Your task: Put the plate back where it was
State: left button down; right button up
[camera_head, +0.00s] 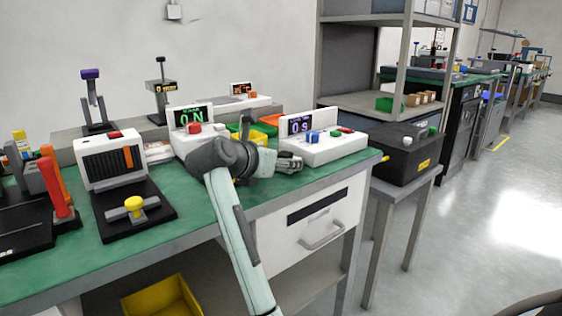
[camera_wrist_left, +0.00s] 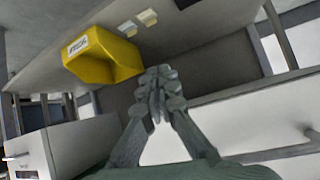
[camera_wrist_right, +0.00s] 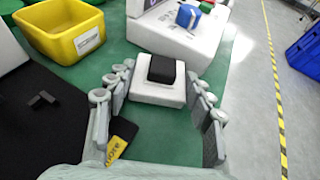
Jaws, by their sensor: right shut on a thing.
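A small white square plate with a black block on top (camera_wrist_right: 160,75) shows between my right fingertips in the right wrist view, over the green bench. My right gripper (camera_wrist_right: 160,92) is shut on it, fingers at its two sides. I cannot tell whether the plate touches the bench. In the head view my right gripper (camera_head: 288,162) is in front of the white device with a purple display (camera_head: 320,145), and the plate is not clearly visible. My left gripper (camera_wrist_left: 158,95) is shut and empty, low by the bench, outside the head view.
A black card with a yellow label (camera_wrist_right: 122,138) lies by my right fingers. A yellow bin (camera_wrist_right: 62,28) and black base (camera_wrist_right: 38,115) are to the left. Another yellow bin (camera_wrist_left: 100,58) is near my left gripper. A white instrument (camera_head: 108,160) stands on the bench's left.

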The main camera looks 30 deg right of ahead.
jog(key=shift+f, duration=0.1)
jog(key=o, duration=1.1)
pick_arm(q)
jog(key=shift+w+d+r, duration=0.25)
jog(key=shift+d+r, duration=0.15)
jog(key=shift+d, duration=0.05)
pick_arm(e)
jog(key=shift+o, duration=0.2)
jog(key=shift+a+r, duration=0.15)
jog(key=shift+r, duration=0.15)
jog(key=v, duration=1)
jog(key=shift+s+a, duration=0.15)
jog(key=shift+s, duration=0.05)
pick_arm(q)
jog(key=shift+s+a+f, duration=0.15)
jog(key=shift+a+f, duration=0.15)
pick_arm(e)
jog(key=shift+s+a+r, duration=0.25)
jog(key=shift+s+a, duration=0.05)
jog(key=shift+a, duration=0.2)
